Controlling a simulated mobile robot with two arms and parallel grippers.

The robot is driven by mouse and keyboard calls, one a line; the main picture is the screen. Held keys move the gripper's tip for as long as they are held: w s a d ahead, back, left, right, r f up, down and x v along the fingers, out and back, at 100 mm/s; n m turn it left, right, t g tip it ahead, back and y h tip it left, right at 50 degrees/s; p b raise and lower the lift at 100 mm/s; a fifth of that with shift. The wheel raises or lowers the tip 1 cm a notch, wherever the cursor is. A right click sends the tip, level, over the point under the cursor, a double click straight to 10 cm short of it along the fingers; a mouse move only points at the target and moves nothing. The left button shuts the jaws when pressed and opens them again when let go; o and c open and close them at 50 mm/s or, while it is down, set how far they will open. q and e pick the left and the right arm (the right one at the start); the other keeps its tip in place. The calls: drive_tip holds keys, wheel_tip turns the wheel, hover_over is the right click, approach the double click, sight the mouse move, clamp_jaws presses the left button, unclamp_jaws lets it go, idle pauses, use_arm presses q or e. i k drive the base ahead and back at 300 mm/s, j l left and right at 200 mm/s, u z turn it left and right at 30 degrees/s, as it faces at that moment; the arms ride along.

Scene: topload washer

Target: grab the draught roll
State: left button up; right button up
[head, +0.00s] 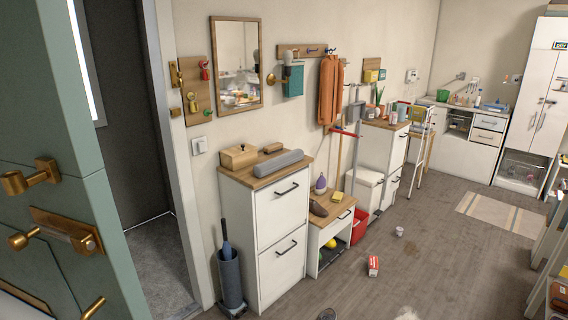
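The draught roll appears to be the long grey padded cylinder (278,163) on the wooden top of a white two-drawer cabinet (272,215). It lies along the front part of the top, slightly slanted, with nothing on it. Neither of my grippers shows in the head view.
A wooden box (238,157) and a brush (273,148) share the cabinet top. An umbrella stand (231,279) is left of the cabinet. An open green door (75,180) fills the left side. A red-and-white carton (373,266) lies on the mostly clear floor.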

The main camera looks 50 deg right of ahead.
sight(265, 168)
drive_tip(key=z, duration=1.6)
drive_tip(key=i+l+u, duration=0.1)
drive_tip(key=u, duration=0.3)
drive_tip(key=i+l+u, duration=0.1)
drive_tip(key=u, duration=0.3)
drive_tip(key=l+u, duration=0.1)
drive_tip(key=u, duration=0.3)
drive_tip(key=i+l+u, duration=0.1)
drive_tip(key=u, duration=0.35)
drive_tip(key=l+u, duration=0.25)
drive_tip(key=u, duration=0.15)
drive_tip(key=l+u, duration=0.15)
drive_tip(key=l, duration=0.3)
drive_tip(key=l+u, duration=0.15)
drive_tip(key=l, duration=0.25)
drive_tip(key=k+l+u, duration=0.1)
drive_tip(key=l, duration=0.3)
drive_tip(key=k+l+u, duration=0.15)
drive_tip(key=l, duration=0.25)
drive_tip(key=l+u, duration=0.15)
drive_tip(key=l, duration=0.3)
drive_tip(key=k+l+u, duration=0.15)
drive_tip(key=l, duration=0.2)
drive_tip(key=k+l+u, duration=0.15)
drive_tip(key=l, duration=0.25)
drive_tip(key=k+l+u, duration=0.1)
drive_tip(key=l, duration=0.25)
